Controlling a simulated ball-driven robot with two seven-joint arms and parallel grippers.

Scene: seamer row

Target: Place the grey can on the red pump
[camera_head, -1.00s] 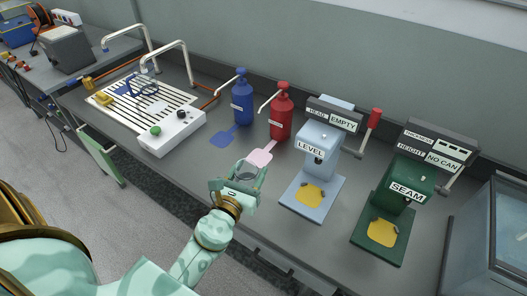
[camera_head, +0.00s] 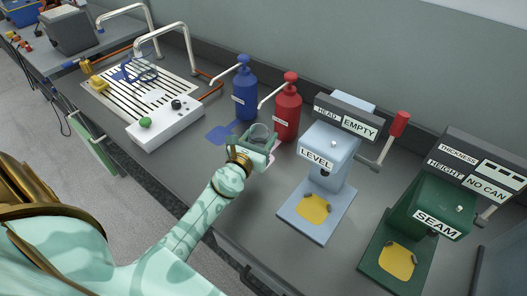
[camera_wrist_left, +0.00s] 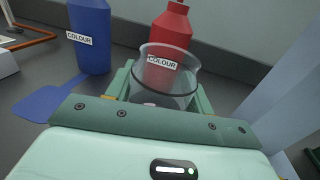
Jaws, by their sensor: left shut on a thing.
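The grey can (camera_head: 260,131) is a see-through cup shape, upright in my left gripper (camera_head: 259,140). The gripper is shut around it, just in front of the red pump (camera_head: 287,112). The pump is a red bottle with a white spout and a COLOUR label. Its pink pad (camera_head: 271,160) is mostly hidden by my gripper. In the left wrist view the can (camera_wrist_left: 168,78) stands between the fingers, with the red pump (camera_wrist_left: 172,32) behind it. I cannot tell whether the can touches the pad. My right gripper is not in view.
The blue pump (camera_head: 244,90) with its blue pad (camera_head: 221,132) stands to the left. The pale blue LEVEL machine (camera_head: 330,155) and green SEAM machine (camera_head: 430,215) stand to the right. A drain rack (camera_head: 140,85) and white control box (camera_head: 165,125) are further left.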

